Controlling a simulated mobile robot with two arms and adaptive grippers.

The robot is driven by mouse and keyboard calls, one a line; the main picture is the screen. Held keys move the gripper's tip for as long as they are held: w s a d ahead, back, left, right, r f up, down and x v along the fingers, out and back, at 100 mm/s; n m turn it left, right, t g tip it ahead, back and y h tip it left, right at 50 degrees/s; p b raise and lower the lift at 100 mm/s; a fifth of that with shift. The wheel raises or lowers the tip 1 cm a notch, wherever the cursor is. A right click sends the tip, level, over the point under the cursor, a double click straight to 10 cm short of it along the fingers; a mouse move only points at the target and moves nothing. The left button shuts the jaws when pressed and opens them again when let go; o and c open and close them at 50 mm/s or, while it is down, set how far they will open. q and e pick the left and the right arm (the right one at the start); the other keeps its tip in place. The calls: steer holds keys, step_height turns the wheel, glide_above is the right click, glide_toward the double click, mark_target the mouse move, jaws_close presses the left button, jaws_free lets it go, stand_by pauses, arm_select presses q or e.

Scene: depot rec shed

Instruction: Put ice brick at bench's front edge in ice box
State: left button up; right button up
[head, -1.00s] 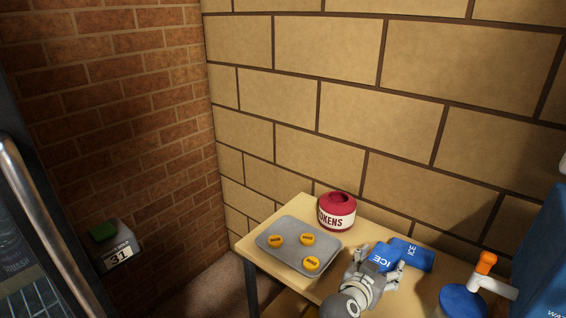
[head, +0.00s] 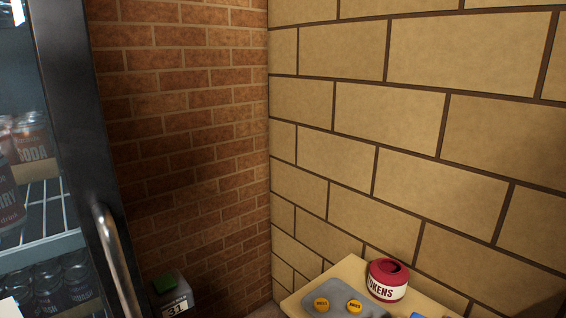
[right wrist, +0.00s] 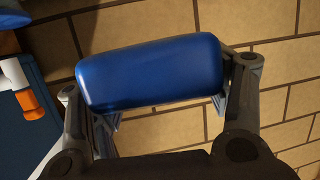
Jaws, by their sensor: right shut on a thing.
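In the right wrist view, a blue ice brick (right wrist: 150,72) lies between the fingers of my right gripper (right wrist: 160,100), which is shut on it. The brick is tilted slightly, with the wall behind it. My right gripper is not in the head view. A sliver of blue (head: 416,315) shows at the bottom edge of the head view; I cannot tell which ice brick it is. My left gripper is in no view.
The bench (head: 350,268) shows at the bottom, with a grey tray (head: 375,306) of yellow tokens and a red tokens pot (head: 388,280). A glass-doored drinks fridge (head: 75,120) stands at left. A blue container with a white and orange tap (right wrist: 25,90) is beside my right gripper.

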steer(key=s+a+y+b, duration=0.1)
steer(key=s+a, duration=0.1)
steer(key=s+a+n+t+y+b, duration=0.1)
steer(key=s+a, duration=0.1)
steer(key=s, duration=0.1)
steer(key=s+a+n+b, duration=0.1)
steer(key=s+a, duration=0.1)
steer(key=a, duration=0.1)
steer(key=shift+s+a+r+t+y, duration=0.1)
steer(key=shift+s+r+t+y, duration=0.05)
steer(key=shift+r+t+y, duration=0.2)
steer(key=w+d+f, duration=0.1)
steer(key=w, duration=0.1)
steer(key=w+d+f+m+h, duration=0.1)
steer(key=w+d, duration=0.1)
steer(key=w+d+f+g+h+b, duration=0.1)
steer(key=d, duration=0.1)
steer(key=shift+w+d+f, duration=0.15)
steer(key=shift+w+f, duration=0.15)
steer(key=shift+w, duration=0.1)
steer(key=w+d+f+m, duration=0.1)
steer(key=d, duration=0.2)
steer(key=w+d+f+m+g+h, duration=0.1)
steer(key=w+d+f, duration=0.1)
steer(key=w+d+f+m+g+h, duration=0.1)
steer(key=w+d+f, duration=0.1)
steer(key=d, duration=0.1)
steer(key=shift+w+d, duration=0.2)
steer(key=shift+d, duration=0.15)
steer(key=shift+c, duration=0.2)
